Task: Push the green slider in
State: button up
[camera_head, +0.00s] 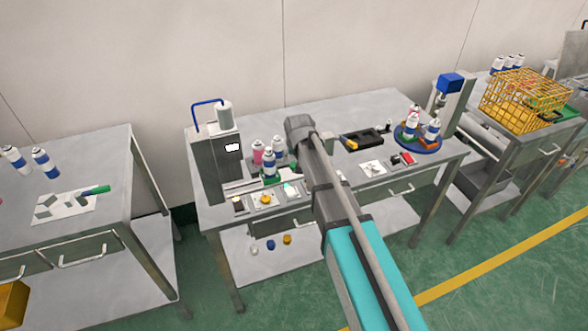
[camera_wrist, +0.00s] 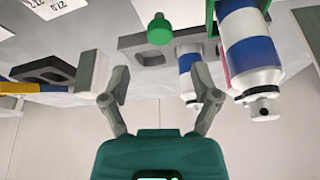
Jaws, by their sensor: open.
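A green round knob with a short stem, which looks like the green slider (camera_wrist: 160,29), shows at the top middle of the wrist view, by a grey block (camera_wrist: 140,47). My gripper (camera_wrist: 161,84) is open and empty, its two fingers spread wide. In the picture, the knob lies above the gap between the fingers, apart from both. In the head view my arm covers the middle of the table and my fingers are hidden. I cannot make out the knob there. Blue and white cans (camera_wrist: 250,45) stand close to the right finger in the wrist view.
The grey table (camera_head: 330,112) carries a grey machine with a blue handle (camera_head: 213,165), a black tray (camera_head: 365,139) and a blue round turntable (camera_head: 420,146) with cans. Several cans (camera_head: 269,166) stand left of my arm. A yellow wire basket (camera_head: 520,95) is on the right-hand table.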

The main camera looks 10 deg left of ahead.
aim_at(281, 172)
jog(key=shift+b+x, duration=2.9)
jog(key=shift+x, duration=0.55)
grip_shut()
